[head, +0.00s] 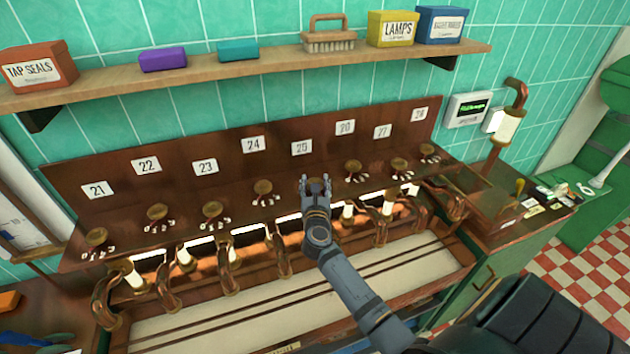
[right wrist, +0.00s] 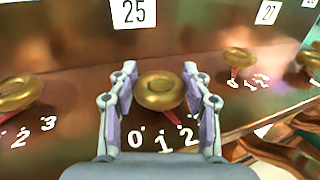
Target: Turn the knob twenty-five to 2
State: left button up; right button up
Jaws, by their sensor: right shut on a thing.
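The knob twenty-five (right wrist: 160,92) is a round brass knob below the white plate 25 (head: 301,148). My right gripper (head: 316,183) is at this knob and mostly hides it in the head view. In the right wrist view its two fingers (right wrist: 160,100) stand on either side of the knob and are shut on it. A red pointer shows at the knob's lower right, towards the 2 (right wrist: 188,138). The marks 0 and 1 show to its left; a 3 is hidden by the right finger. My left gripper is not in view.
Neighbouring knobs stand close on both sides, twenty-four (head: 263,187) and twenty-six (head: 352,168). Copper spouts (head: 228,270) and a pale tray (head: 200,325) lie below. A wooden shelf (head: 250,68) with boxes and a brush (head: 328,38) runs above the panel.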

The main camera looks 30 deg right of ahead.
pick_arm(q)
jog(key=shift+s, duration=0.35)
pick_arm(e)
jog(key=o, duration=1.2)
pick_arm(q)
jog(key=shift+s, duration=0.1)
pick_arm(e)
jog(key=shift+a, duration=0.1)
jog(key=v, duration=1.2)
